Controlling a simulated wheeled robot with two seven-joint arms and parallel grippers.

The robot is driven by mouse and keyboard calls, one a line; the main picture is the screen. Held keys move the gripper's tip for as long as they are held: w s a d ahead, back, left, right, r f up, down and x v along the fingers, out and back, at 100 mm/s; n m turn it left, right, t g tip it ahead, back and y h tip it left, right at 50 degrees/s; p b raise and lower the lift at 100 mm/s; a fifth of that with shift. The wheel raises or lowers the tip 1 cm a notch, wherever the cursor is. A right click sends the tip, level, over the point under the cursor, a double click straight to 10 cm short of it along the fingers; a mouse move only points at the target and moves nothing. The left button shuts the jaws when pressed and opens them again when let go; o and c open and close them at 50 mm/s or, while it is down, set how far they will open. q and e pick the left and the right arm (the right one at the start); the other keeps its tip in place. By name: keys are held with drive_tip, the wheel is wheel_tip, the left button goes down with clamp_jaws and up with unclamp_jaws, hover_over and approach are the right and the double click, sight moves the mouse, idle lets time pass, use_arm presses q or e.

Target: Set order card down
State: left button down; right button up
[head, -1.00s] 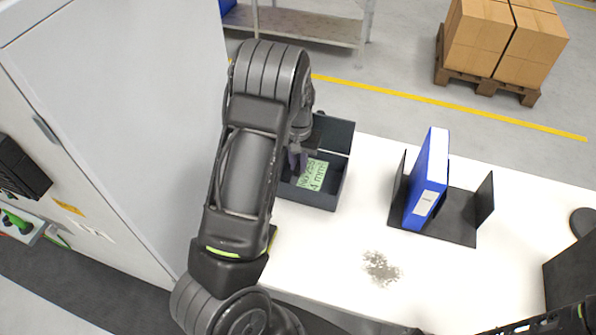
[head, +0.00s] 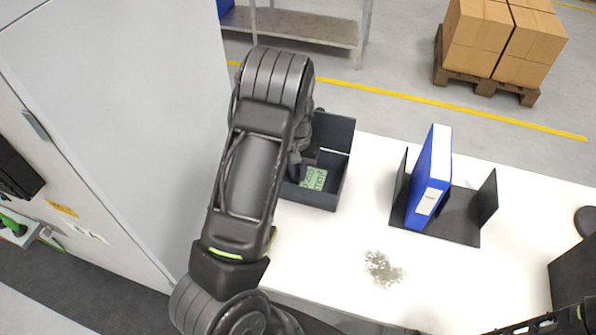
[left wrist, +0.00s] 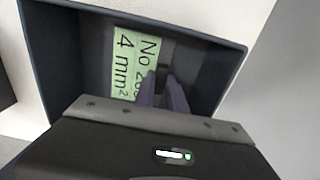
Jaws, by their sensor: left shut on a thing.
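The green order card (head: 314,179), printed "4 mm²" and a number, is inside a dark open box (head: 340,172) on the white table. The left wrist view shows the card (left wrist: 125,65) against the inside of the box (left wrist: 225,62). My left gripper (head: 299,165) reaches into the box from above, partly hidden by my arm. Its purple fingers (left wrist: 166,92) are shut on the card's edge in the left wrist view. I cannot tell whether the card touches the box floor. My right gripper does not show clearly; only part of my right arm is at the bottom right.
A blue binder (head: 430,175) stands in a black holder (head: 462,228) right of the box. A grey speckled patch (head: 382,269) lies on the white table (head: 330,250). A tall light cabinet (head: 120,120) stands close on the left. The table between box and holder is clear.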

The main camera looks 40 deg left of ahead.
sight(298, 174)
use_arm(q)
drive_tip(key=c, duration=1.4)
unclamp_jaws()
drive_tip(key=shift+f, duration=0.15)
wheel_tip(298, 174, up, 6)
drive_tip(key=p, duration=0.4)
wheel_tip(298, 174, up, 6)
drive_tip(key=shift+r, duration=0.2)
